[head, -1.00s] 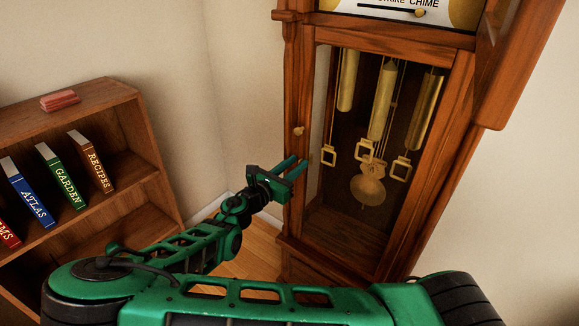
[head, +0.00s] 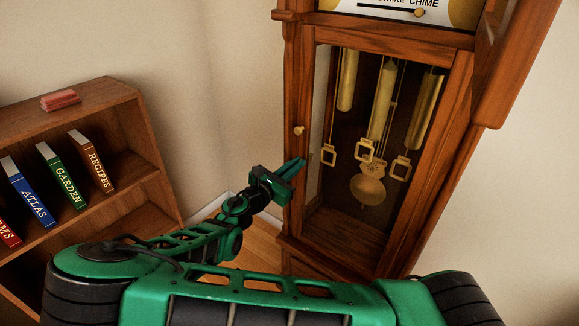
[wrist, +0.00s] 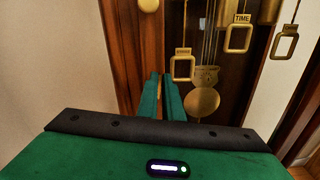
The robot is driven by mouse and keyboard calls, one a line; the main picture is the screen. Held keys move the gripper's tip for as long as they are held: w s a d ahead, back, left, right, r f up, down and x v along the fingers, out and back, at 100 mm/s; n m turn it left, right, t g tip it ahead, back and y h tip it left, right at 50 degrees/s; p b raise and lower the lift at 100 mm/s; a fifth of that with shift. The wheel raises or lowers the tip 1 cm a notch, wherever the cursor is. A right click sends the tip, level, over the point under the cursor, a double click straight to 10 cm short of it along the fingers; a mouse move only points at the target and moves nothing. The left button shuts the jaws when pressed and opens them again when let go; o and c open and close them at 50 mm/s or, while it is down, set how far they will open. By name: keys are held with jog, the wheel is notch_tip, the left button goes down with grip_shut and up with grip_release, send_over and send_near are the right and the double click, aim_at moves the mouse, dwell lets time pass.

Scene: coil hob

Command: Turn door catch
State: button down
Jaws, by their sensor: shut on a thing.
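The tall wooden clock case (head: 293,95) has a glazed door (head: 440,150) that stands closed. My gripper (head: 295,166) is at the left edge of this door, below a small round brass knob (head: 298,130). In the wrist view my two green fingers (wrist: 161,92) are close together, shut on the door catch (wrist: 162,86). Only a sliver of brassy colour shows between the fingers; the rest of the catch is hidden, so its angle cannot be told. The knob also shows at the top of the wrist view (wrist: 149,5), apart from the fingers.
Behind the glass hang brass weights (head: 379,110) and a pendulum (head: 367,188). Wall and some open floor lie between shelf and clock.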

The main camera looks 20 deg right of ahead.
jog(key=m, duration=0.8)
jog(key=f+m, duration=0.1)
jog(key=m, duration=0.3)
jog(key=shift+s+d, duration=0.25)
jog(key=shift+s, duration=0.15)
jog(key=shift+f+m, duration=0.15)
jog(key=shift+m, duration=1.95)
jog(key=c, duration=1.9)
grip_release()
